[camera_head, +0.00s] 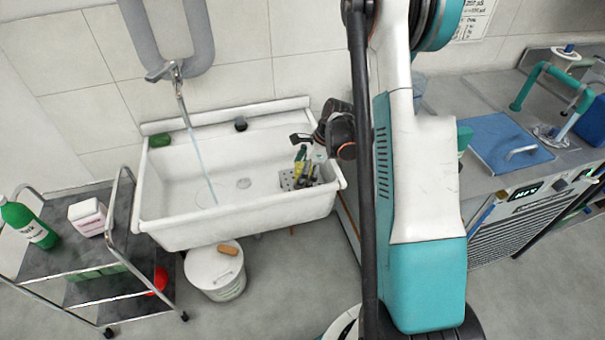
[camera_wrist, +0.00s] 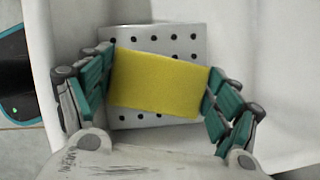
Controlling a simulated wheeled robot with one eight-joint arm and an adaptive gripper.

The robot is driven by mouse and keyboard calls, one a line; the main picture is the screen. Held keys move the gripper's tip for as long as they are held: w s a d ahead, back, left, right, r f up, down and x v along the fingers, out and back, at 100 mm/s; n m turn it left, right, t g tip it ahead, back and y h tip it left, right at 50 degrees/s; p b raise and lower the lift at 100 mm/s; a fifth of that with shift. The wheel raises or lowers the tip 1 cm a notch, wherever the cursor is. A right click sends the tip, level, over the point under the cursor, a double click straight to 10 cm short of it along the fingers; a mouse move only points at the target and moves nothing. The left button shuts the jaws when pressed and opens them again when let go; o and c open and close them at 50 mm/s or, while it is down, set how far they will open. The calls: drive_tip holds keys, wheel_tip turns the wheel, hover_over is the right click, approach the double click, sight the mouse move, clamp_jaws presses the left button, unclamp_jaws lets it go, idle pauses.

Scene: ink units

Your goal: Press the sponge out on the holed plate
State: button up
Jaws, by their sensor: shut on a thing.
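The yellow sponge (camera_wrist: 157,84) sits between the two teal-padded fingers of my gripper (camera_wrist: 158,92) in the wrist view. The fingers are shut on its left and right ends. The grey holed plate (camera_wrist: 155,42) lies behind the sponge, with rows of dark holes showing above and below it. I cannot tell whether the sponge touches the plate. In the head view the plate (camera_head: 286,180) is at the right end of the white sink (camera_head: 160,205), partly hidden by my gripper (camera_head: 307,168). A little yellow of the sponge shows there.
Water runs from the tap (camera_head: 181,95) into the sink's left part. A green object (camera_head: 160,140) and a dark one (camera_head: 240,124) sit on the back rim. A white bucket (camera_head: 214,272) stands below, beside a trolley (camera_head: 70,255). A counter with a blue board (camera_head: 508,143) is at right.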

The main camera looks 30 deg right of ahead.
sight(297, 172)
drive_tip(key=shift+r+p, duration=1.05)
drive_tip(key=shift+r, duration=1.1)
